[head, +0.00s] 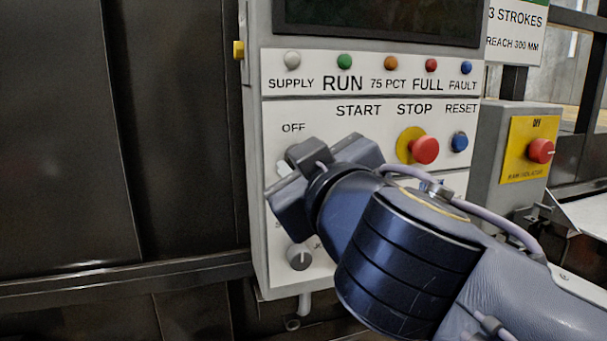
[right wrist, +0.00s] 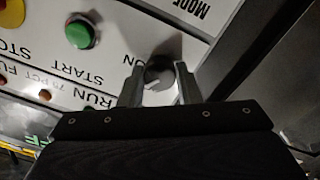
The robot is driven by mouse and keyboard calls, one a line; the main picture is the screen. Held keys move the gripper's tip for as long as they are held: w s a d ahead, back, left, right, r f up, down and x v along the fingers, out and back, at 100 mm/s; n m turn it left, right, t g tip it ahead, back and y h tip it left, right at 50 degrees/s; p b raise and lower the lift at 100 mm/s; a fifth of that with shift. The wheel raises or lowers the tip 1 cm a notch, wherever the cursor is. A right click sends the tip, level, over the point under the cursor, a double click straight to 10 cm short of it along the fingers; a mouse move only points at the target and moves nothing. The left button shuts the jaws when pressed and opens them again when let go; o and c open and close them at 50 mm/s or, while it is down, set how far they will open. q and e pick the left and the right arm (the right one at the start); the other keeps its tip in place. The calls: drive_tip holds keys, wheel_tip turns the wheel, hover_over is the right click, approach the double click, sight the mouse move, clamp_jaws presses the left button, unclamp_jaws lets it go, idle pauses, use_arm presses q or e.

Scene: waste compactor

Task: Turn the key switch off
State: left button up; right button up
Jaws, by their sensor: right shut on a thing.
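The key switch (right wrist: 158,72) is a dark round knob with a light mark, seen in the right wrist view between the two fingers of my right gripper (right wrist: 159,87). The gripper is shut on it, with a finger on either side. In the head view my right gripper (head: 287,168) is at the left side of the control panel (head: 255,200), just below the OFF label (head: 293,128). There the gripper and wrist hide most of the switch. My left gripper is not in view.
A red stop button (head: 425,150) and a blue reset button (head: 459,142) are to the right. A grey selector knob (head: 299,257) is lower on the panel. A green button (right wrist: 80,33) shows in the wrist view. A grey box with a red knob (head: 541,151) stands farther right.

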drive_tip(key=shift+n+b, duration=0.3)
drive_tip(key=shift+n, duration=3.1)
drive_tip(key=o, duration=1)
drive_tip(key=shift+c, duration=0.2)
drive_tip(key=b+v, duration=0.1)
drive_tip(key=v, duration=0.6)
drive_tip(key=shift+s, duration=0.4)
